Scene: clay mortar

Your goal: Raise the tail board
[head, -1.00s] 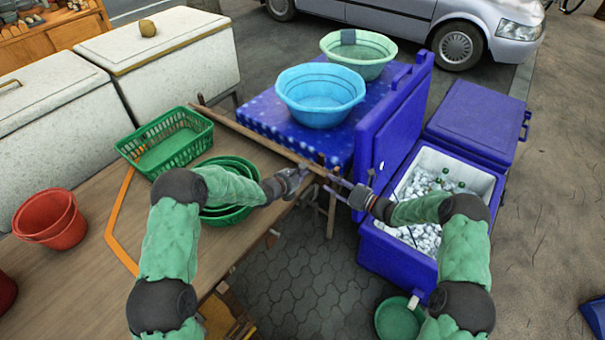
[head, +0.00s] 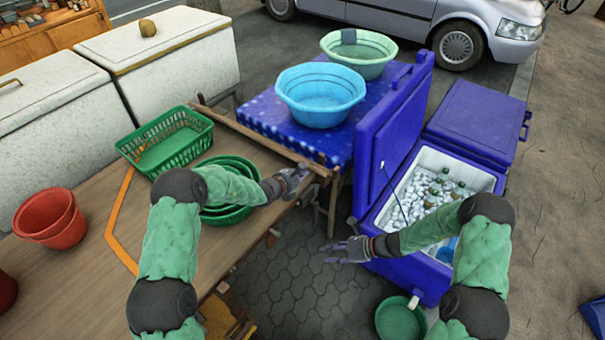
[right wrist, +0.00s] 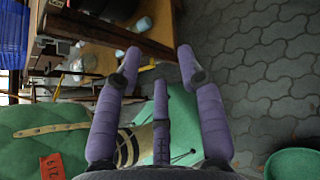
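A long narrow wooden board (head: 262,141), which I take to be the tail board, lies along the far end of the wooden table (head: 100,250) in the head view. It runs from beside the green basket down to the corner near the blue table. My left gripper (head: 297,174) is at the board's near end, close to its edge. Whether its fingers are closed on the board is too small to tell. My right gripper (head: 336,250) is open and empty above the paving, apart from the board. Its spread purple fingers (right wrist: 160,68) show in the right wrist view.
A blue cool box (head: 375,262) with ice and bottles stands right of my right gripper, its lid raised. A blue cloth-covered table (head: 275,132) holds basins beyond the board. A green bucket (head: 400,318) stands below. Paving (head: 290,275) between table and box is open.

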